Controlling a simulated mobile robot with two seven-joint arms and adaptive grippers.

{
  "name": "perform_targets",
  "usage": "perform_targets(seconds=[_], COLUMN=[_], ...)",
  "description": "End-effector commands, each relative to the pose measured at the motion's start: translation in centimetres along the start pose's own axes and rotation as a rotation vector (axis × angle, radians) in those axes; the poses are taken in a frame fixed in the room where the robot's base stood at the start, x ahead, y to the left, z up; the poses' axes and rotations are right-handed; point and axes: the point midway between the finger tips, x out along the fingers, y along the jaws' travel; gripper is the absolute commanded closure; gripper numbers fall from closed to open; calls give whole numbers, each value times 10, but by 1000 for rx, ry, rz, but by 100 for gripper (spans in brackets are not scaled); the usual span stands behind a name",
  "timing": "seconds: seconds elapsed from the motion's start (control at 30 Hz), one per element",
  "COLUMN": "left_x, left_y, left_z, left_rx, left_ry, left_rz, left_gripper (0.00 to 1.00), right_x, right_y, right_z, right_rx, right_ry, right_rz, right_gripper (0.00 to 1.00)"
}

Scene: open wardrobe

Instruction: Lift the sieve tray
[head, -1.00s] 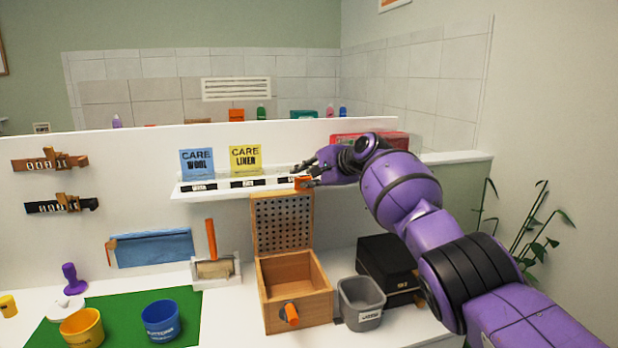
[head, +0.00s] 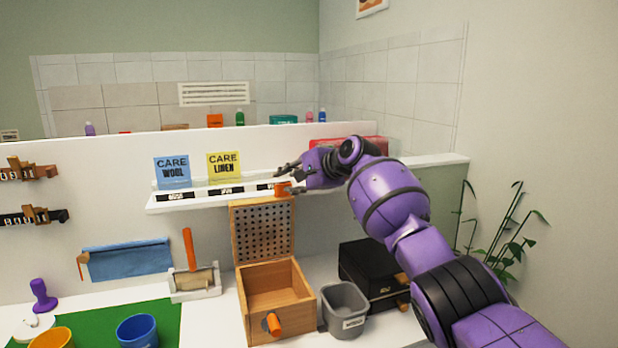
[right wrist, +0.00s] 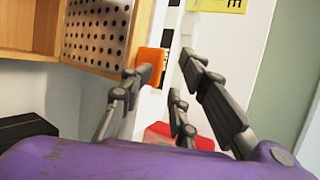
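The sieve tray (head: 263,236) is a perforated panel in a wooden frame. It stands upright at the back of an open wooden box (head: 292,298), its lower edge at the box's back rim. An orange tab (head: 282,188) shows at its upper right edge. In the right wrist view the perforated panel (right wrist: 98,35) is at upper left and the orange tab (right wrist: 151,60) beside it. My right gripper (head: 288,180) is at the tab with its fingers spread. In the wrist view its fingertips (right wrist: 158,70) are apart, the tab near the left one. My left gripper is out of view.
A shelf (head: 205,202) with blue and yellow care cards is behind the tray. A grey bin (head: 345,308) and a black box (head: 370,272) stand right of the wooden box. A brush holder (head: 195,283) and a blue cup (head: 138,331) are to its left.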

Motion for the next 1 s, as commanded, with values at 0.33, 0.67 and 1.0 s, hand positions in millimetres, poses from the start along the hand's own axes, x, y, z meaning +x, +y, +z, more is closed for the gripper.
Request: perform_targets(seconds=[0.33,0.67,1.0], left_x=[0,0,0], left_y=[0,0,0], left_z=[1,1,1], left_rx=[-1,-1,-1], left_ry=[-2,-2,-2], left_rz=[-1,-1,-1], left_gripper=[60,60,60], right_x=[-56,-91,-93], right_y=[4,6,6], right_z=[1,4,4], right_rx=[-1,1,2], right_ry=[-1,-4,-4], right_rz=[6,12,13], right_gripper=[73,73,73])
